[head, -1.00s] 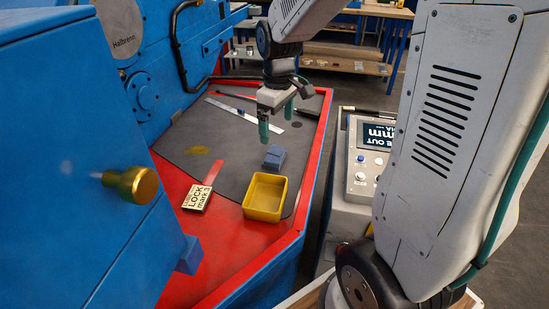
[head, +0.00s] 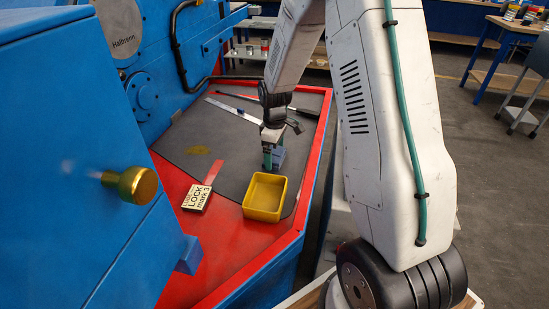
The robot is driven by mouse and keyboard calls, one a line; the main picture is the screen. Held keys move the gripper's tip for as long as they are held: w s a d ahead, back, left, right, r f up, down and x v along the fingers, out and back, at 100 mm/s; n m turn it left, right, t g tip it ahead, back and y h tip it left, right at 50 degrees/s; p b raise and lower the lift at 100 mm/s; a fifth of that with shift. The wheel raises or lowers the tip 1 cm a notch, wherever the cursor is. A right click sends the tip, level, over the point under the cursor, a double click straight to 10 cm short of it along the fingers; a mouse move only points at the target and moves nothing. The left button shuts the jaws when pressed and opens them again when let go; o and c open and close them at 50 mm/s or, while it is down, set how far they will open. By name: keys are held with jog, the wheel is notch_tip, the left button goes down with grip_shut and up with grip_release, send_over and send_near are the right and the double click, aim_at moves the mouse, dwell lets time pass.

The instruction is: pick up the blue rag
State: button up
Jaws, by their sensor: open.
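The blue rag (head: 279,159) is a small folded blue bundle on the dark grey mat, just behind the yellow tray. My gripper (head: 273,153) points down at the rag, with its green fingertips at the rag's height in the picture. One finger shows in front of the rag's left side. My gripper is open and hides part of the rag. I cannot tell whether the fingers touch it or stand around it.
The empty yellow tray (head: 264,196) stands close in front of the rag. A steel ruler (head: 233,110) lies farther back. Red rims edge the bench, and a blue machine rises at left.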

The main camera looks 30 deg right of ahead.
aim_at(274, 154)
jog(key=shift+f, duration=0.5)
jog(key=c, duration=0.8)
jog(key=shift+r, duration=0.1)
notch_tip(274, 154, up, 10)
jog(key=shift+o, duration=0.9)
jog(key=shift+c, duration=0.4)
